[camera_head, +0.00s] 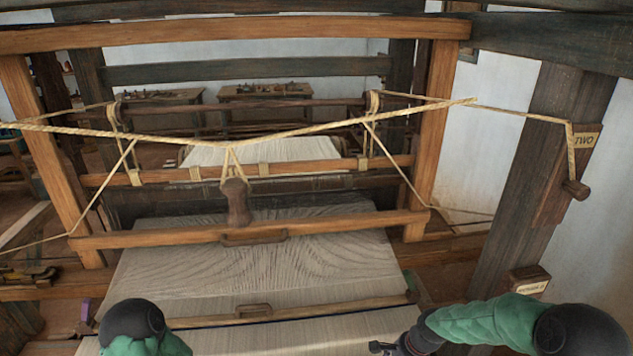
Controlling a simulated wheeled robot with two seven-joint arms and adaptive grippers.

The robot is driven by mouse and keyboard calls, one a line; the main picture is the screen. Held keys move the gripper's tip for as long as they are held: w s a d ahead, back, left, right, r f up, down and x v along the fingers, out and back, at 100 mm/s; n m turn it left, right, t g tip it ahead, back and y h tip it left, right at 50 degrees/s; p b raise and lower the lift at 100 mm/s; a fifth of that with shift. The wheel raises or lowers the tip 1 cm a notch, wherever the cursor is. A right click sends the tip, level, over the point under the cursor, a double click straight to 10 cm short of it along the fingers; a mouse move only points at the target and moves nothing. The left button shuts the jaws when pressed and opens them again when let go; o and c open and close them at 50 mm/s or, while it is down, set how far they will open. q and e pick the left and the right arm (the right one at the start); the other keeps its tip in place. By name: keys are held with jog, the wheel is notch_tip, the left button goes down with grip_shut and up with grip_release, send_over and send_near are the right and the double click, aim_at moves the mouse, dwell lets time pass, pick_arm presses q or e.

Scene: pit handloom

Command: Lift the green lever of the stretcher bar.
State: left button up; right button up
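The stretcher bar (330,307) is a thin wooden bar lying across the pale cloth, with a small brown handle (253,311) near its middle. I cannot clearly make out a green lever on it; a small dark piece (410,283) shows at its right end. My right gripper (384,347) is a small dark shape at the bottom edge, just below the bar's right part; its fingers are too small and cut off to read. My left arm shows at the lower left, but its gripper is out of the picture.
The wooden beater (330,226) with a lower handle crosses the cloth farther back. A rope (330,127) spans the loom, with a wooden picker handle (236,203) hanging from it. A dark post (540,160) stands at right. A purple object (85,311) lies at left.

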jog(key=s+a+f+n+b, duration=0.3)
jog(key=s+f, duration=0.4)
jog(key=f, duration=0.3)
jog(key=s+a+f+n+b, duration=0.3)
jog(key=s+a+f+b, duration=0.1)
jog(key=f, duration=0.6)
jog(key=s+a+f+n+b, duration=0.3)
jog(key=s+f+b, duration=0.2)
jog(key=s+f, duration=0.4)
jog(key=shift+s+a+f+n+g+y+b, duration=0.2)
jog(key=shift+s+f+n+g+y+b, duration=0.1)
jog(key=shift+f+g+y+b, duration=0.15)
